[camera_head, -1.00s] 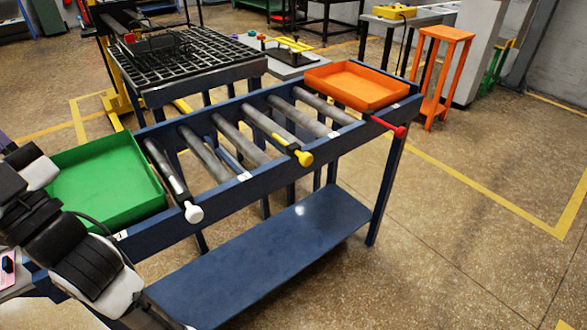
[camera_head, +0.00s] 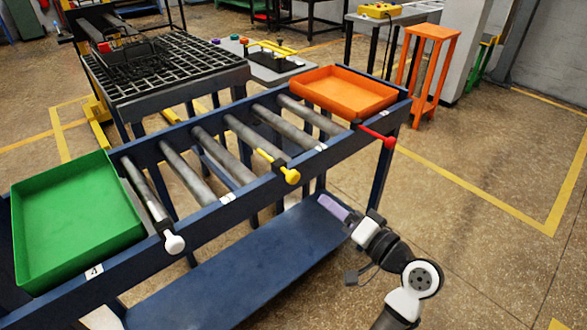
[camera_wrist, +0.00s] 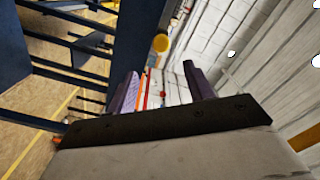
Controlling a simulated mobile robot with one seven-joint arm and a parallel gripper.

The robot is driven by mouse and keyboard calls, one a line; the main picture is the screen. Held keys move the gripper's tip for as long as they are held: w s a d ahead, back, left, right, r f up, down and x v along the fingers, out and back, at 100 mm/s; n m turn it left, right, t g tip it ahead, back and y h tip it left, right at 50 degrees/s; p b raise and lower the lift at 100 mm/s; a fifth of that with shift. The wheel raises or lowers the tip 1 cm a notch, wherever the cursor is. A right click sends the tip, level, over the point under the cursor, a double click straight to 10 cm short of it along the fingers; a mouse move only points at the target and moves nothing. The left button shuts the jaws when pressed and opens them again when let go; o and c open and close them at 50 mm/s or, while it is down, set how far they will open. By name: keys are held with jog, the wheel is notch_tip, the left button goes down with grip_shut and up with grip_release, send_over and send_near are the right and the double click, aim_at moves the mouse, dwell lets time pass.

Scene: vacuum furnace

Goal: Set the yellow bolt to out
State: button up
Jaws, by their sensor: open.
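The yellow bolt (camera_head: 291,176) sits on the near rail of the blue roller table, its round knob sticking out toward me and its yellow rod running back along a roller. In the wrist view, its round yellow end (camera_wrist: 161,43) shows beyond the fingers near the top. My gripper (camera_head: 333,206), with purple fingers, is below and to the right of the yellow knob in the head view, apart from it. The wrist view shows my gripper (camera_wrist: 161,82) with its two fingers spread and nothing between them.
A white-knobbed bolt (camera_head: 174,243) and a red bolt (camera_head: 378,137) are on the same near rail, left and right. A green tray (camera_head: 120,240) and an orange tray (camera_head: 345,107) sit on the table ends. A blue lower shelf (camera_head: 230,280) lies below. The floor to the right is clear.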

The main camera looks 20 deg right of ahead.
aim_at(296, 180)
jog(key=p+x, duration=0.3)
jog(key=x, duration=1)
jog(key=shift+w+a, duration=0.15)
jog(key=shift+w, duration=0.05)
